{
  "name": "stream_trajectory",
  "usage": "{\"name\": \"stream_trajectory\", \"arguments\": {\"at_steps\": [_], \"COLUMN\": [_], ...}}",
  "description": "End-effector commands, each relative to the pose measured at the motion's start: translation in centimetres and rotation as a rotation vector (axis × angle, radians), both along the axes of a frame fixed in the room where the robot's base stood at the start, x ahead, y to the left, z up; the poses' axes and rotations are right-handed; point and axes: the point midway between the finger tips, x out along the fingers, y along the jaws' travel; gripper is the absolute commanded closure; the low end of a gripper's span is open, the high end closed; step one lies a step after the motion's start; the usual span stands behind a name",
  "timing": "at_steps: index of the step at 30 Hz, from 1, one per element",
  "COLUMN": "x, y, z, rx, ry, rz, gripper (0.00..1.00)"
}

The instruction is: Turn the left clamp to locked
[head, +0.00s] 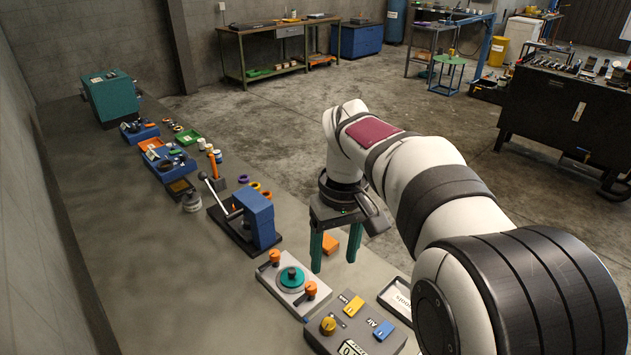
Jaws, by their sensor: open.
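A light grey fixture plate (270,279) lies on the bench at the lower middle. A teal round part with a hub (291,277) sits at its centre. Two orange-topped clamps stand on the plate: the left clamp (275,257) at the far left side and the other clamp (310,289) at the near right side. I cannot tell from this view whether either is locked. My gripper (334,261) has two teal fingers pointing down, open and empty. It hangs to the right of the plate and above it, apart from both clamps.
A grey control box (347,321) with a yellow knob and coloured switches stands just in front and right of the plate. A blue lever press (259,218) stands behind it. An orange block (330,244) lies behind the fingers. Open bench surface lies left of the plate.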

Motion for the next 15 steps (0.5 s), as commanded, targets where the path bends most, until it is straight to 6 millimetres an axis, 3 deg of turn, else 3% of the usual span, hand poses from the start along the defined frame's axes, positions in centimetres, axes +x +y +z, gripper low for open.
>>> {"name": "stream_trajectory", "arguments": {"at_steps": [1,3,6,11,15], "x": [3.0,6.2,8.6,9.3,9.2], "y": [1.3,2.7,4.0,4.4,4.3], "z": [-1.3,-2.8,-4.3,-6.1,-9.9], "rx": [-0.012,-0.026,-0.039,-0.045,-0.043], "ry": [-0.003,-0.013,-0.023,-0.025,-0.022], "rz": [0.102,0.233,0.347,0.388,0.385], "gripper": [0.33,0.33,0.33,0.33,0.33]}}
